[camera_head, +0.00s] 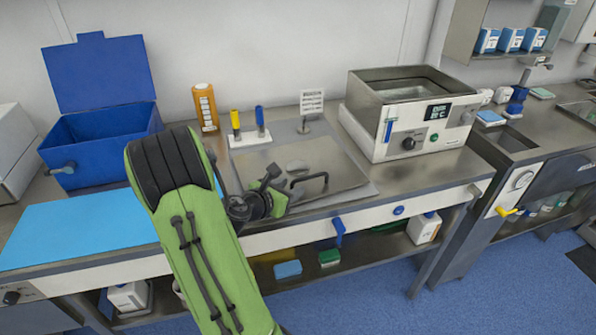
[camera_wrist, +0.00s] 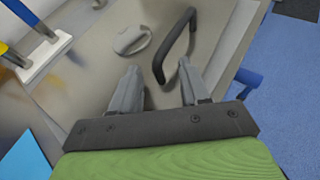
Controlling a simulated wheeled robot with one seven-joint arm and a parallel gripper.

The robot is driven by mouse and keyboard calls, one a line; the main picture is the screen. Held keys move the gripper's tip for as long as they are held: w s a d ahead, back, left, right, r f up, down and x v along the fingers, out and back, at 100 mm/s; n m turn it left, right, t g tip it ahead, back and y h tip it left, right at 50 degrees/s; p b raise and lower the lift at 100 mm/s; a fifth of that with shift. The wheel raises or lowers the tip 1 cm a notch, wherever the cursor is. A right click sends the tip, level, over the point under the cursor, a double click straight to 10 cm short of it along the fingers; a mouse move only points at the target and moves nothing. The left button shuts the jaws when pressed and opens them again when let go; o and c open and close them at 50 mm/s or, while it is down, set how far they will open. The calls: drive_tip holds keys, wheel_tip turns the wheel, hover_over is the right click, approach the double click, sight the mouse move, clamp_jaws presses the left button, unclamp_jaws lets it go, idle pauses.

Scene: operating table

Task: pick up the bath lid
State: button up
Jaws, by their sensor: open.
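The bath lid (camera_head: 340,170) is a flat grey metal plate lying on the bench, with a black bar handle (camera_wrist: 176,42) standing up from it. The plate also fills much of the wrist view (camera_wrist: 95,75). A small grey oval piece (camera_wrist: 132,40) sits on the plate left of the handle. My gripper (camera_wrist: 158,72) is open and empty, low over the plate's near side. In the wrist view the near end of the handle shows between the fingertips; I cannot tell whether they touch.
The open water bath (camera_head: 410,112) stands right of the lid. A white holder (camera_head: 250,138) with yellow and blue tools, an orange bottle (camera_head: 205,108) and a small sign (camera_head: 311,102) stand behind. A blue box (camera_head: 100,135) and light-blue mat (camera_head: 80,228) lie left.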

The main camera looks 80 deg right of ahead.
clamp_jaws()
idle(1.3)
